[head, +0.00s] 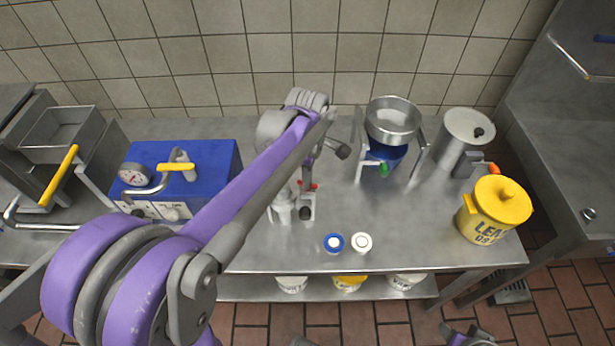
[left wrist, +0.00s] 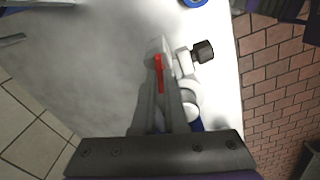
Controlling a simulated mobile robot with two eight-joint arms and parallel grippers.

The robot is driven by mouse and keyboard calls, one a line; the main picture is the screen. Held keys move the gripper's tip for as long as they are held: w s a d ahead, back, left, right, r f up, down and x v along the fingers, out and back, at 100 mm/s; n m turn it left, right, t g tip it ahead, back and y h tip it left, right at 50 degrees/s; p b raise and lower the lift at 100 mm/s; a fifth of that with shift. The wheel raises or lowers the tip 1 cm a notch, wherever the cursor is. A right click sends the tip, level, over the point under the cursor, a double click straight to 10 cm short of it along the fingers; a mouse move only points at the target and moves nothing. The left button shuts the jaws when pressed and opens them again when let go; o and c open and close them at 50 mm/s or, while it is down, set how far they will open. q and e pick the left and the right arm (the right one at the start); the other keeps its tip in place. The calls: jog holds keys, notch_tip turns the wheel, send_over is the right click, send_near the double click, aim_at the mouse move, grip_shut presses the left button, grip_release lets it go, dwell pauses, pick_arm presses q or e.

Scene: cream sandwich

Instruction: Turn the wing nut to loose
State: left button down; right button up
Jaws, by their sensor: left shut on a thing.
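A small grey-and-white fitting (head: 283,208) with a dark knob (head: 305,213) stands on the steel table. A red piece at its top, which looks like the wing nut (head: 313,186), shows beside my left gripper (head: 306,180). My left gripper reaches down onto the fitting from above and is shut on the red piece. In the left wrist view the red wing nut (left wrist: 158,75) lies along the fingers, with the dark knob (left wrist: 203,50) to its right. The exact contact is partly hidden. A purple-and-grey part of my right arm (head: 467,337) shows at the bottom edge; its fingers are unclear.
A blue box with a gauge (head: 210,160) stands left of the fitting. A steel pot in a stand (head: 392,120), a steel canister (head: 467,133) and a yellow pot (head: 495,210) stand right. Blue-ringed (head: 333,243) and white (head: 361,243) lids lie near the front edge. The table's middle right is clear.

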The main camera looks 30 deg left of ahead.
dwell(0.3)
pick_arm(q)
jog(key=c, duration=1)
grip_release()
jog(key=shift+o, duration=0.2)
notch_tip(320, 180, up, 11)
jog(key=shift+p, duration=0.4)
jog(key=shift+f, duration=0.1)
